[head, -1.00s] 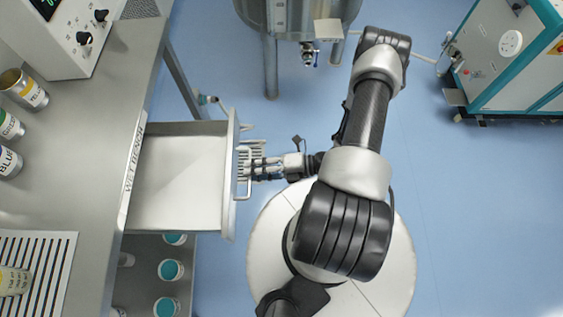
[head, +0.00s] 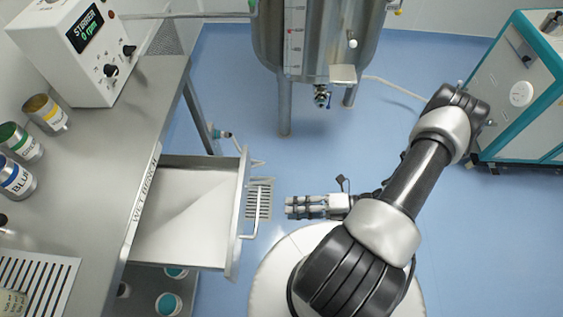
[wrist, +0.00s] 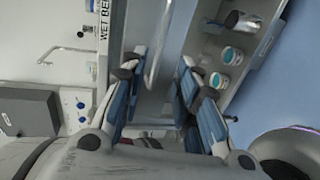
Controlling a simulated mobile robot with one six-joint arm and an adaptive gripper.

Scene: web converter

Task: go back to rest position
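My gripper (head: 292,206) hangs in the air to the right of the open drawer (head: 190,215), clear of the drawer's bar handle (head: 255,215). My arm reaches from the lower right, over my white base. In the wrist view the blue-padded fingers of my gripper (wrist: 158,68) are spread apart with nothing held between them. The drawer handle (wrist: 157,50) shows beyond the fingertips in that view. The drawer is pulled out from under the wet bench, and the part of its inside that shows is bare.
The steel bench (head: 95,165) on the left carries a stirrer (head: 75,45) and several colour-labelled tins. A steel tank (head: 320,40) stands at the back. A teal-and-white machine (head: 515,100) stands at the right. Blue floor lies open between them.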

